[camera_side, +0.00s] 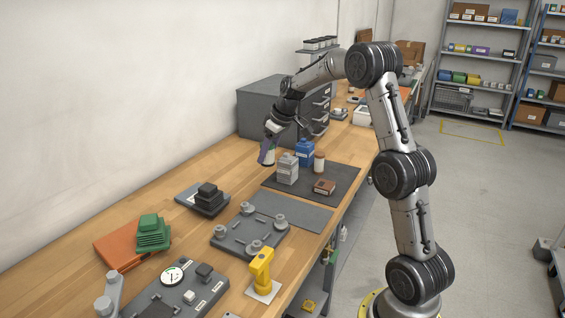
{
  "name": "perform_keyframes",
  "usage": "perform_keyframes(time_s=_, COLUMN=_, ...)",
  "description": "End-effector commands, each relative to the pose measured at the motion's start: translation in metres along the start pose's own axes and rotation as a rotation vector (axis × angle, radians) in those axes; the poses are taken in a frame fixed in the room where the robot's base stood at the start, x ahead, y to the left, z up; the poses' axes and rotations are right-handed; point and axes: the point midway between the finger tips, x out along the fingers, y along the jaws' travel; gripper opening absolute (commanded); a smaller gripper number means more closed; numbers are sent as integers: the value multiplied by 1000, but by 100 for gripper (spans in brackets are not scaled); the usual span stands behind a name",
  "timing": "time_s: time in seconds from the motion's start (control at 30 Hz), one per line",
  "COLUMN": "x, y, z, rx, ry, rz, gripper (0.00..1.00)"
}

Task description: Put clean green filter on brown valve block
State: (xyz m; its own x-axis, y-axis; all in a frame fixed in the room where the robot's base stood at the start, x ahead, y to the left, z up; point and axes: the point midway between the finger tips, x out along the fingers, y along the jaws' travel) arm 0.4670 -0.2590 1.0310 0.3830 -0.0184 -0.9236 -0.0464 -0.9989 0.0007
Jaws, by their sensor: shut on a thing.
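A green ribbed block (152,233), which looks like the green filter, sits on the right part of an orange mat (112,243) at the left of the bench. I cannot tell from here whether it is clean. A small reddish-brown block (324,186), which looks like the brown valve block, lies on a dark mat (345,175) with nothing on top. My gripper (267,160) points down above the bench, left of the bottles and well apart from both blocks. It is shut on a small pale object (268,157), partly hidden by the purple-edged fingers.
A grey container (288,169), a blue bottle (304,152) and a white brown-capped bottle (319,162) stand close to my gripper. A grey fixture plate with posts (250,234), a black stacked part (207,198), a gauge panel (178,290) and a yellow tool (262,268) lie nearer. Grey drawers (265,108) stand behind.

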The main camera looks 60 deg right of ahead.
Motion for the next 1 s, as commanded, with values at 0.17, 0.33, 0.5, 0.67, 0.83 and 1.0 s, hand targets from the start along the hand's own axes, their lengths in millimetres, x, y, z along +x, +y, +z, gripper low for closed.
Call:
perform_keyframes(time_s=0.17, x=4, y=-2, z=23, rx=122, ry=-4, rz=50, gripper=0)
perform_keyframes(time_s=0.33, x=-22, y=10, z=73, rx=316, ry=2, rz=133, gripper=0)
perform_keyframes(time_s=0.5, x=-56, y=20, z=127, rx=490, ry=3, rz=206, gripper=0)
perform_keyframes(time_s=0.67, x=-84, y=23, z=169, rx=605, ry=4, rz=254, gripper=0)
perform_keyframes(time_s=0.83, x=-106, y=25, z=196, rx=657, ry=3, rz=274, gripper=0)
perform_keyframes(time_s=1.0, x=-115, y=34, z=198, rx=684, ry=-2, rz=284, gripper=0)
